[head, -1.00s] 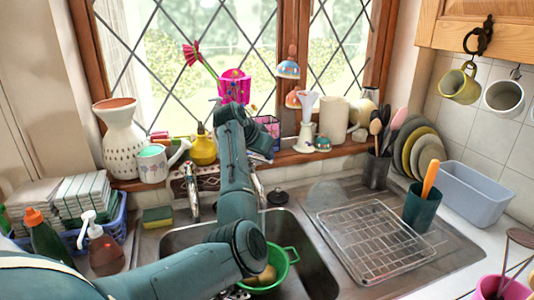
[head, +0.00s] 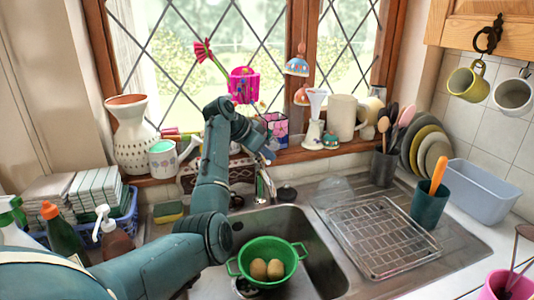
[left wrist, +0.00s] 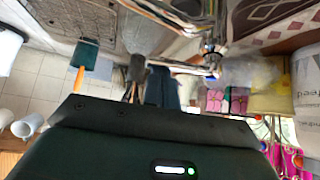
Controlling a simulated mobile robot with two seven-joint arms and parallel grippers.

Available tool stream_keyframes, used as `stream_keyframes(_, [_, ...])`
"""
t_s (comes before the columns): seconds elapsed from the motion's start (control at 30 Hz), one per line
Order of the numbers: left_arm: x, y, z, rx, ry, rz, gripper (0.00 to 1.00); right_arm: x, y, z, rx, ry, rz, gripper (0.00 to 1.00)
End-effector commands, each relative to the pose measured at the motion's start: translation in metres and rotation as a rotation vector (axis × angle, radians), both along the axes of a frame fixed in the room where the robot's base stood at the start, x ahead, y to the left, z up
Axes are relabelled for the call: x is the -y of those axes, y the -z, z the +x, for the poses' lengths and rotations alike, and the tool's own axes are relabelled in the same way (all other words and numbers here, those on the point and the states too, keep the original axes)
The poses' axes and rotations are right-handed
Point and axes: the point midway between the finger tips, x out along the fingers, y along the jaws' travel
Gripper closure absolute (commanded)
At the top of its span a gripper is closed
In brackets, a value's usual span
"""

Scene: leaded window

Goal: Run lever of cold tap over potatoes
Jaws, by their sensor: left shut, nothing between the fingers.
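Two brown potatoes (head: 267,268) lie in a green colander (head: 243,258) in the sink. A chrome tap (head: 264,184) stands behind the sink. Another tap, seen earlier to its left, is now hidden behind my arm; I cannot tell which is cold. My left gripper (head: 267,153) is shut and empty, pointing down just above the visible tap, in front of the windowsill. I cannot tell whether it touches the tap. In the left wrist view, chrome tap parts (left wrist: 209,62) show beyond the dark gripper body. My right gripper is not in view.
A wire rack (head: 378,235) lies on the drainer at right. A blue basket (head: 125,220) and bottles stand at left.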

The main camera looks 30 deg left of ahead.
Motion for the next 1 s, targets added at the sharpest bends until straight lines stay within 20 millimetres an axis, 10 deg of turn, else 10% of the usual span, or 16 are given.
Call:
stream_keyframes(0.67, [-0.002, 0.0, -0.001, 0.0, -0.004, 0.001, 1.0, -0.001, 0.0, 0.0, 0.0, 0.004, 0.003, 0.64])
stream_keyframes(1.0, [-0.021, -0.041, -0.035, 0.004, -0.005, 0.006, 1.0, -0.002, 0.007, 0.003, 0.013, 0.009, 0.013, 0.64])
